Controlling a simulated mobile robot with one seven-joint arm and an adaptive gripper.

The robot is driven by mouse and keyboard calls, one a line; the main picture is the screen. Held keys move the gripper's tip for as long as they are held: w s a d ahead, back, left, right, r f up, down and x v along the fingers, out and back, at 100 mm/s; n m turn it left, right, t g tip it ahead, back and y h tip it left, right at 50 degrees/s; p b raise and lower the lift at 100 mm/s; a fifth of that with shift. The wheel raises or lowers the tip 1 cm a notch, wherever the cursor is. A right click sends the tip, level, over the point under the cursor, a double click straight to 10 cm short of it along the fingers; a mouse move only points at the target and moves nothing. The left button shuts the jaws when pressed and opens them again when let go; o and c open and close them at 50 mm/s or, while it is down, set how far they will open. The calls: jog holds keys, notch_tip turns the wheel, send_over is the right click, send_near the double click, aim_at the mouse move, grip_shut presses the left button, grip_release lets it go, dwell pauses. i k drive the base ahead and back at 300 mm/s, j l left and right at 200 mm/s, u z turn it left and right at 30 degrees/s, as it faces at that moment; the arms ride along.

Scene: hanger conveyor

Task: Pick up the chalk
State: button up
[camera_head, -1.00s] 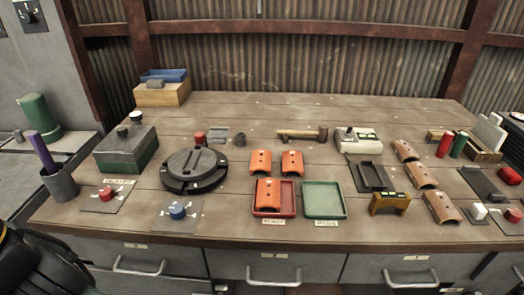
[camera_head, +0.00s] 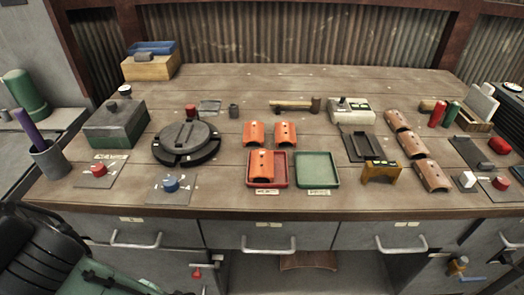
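I cannot pick out the chalk for certain at this size. A small white block (camera_head: 467,180) lies at the right front of the workbench, on a dark plate beside a red knob. A thick purple stick (camera_head: 28,124) stands tilted in a grey cup (camera_head: 50,160) at the left. Black and green parts of my arm fill the lower left corner, in front of the bench. My gripper's fingertips do not show.
The wooden workbench (camera_head: 225,84) holds a dark round turntable (camera_head: 186,142), a green-grey box (camera_head: 116,124), orange curved pieces, a red tray (camera_head: 281,182) and a green tray (camera_head: 317,170). Brown curved pieces stand at right. The back of the bench is mostly clear. Drawer handles stick out in front.

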aim_at(467, 179)
jog(key=z, duration=1.25)
jog(key=u, duration=1.25)
jog(key=z, duration=1.25)
jog(key=k+l, duration=0.1)
jog(key=k+u, duration=0.05)
jog(key=k, duration=0.05)
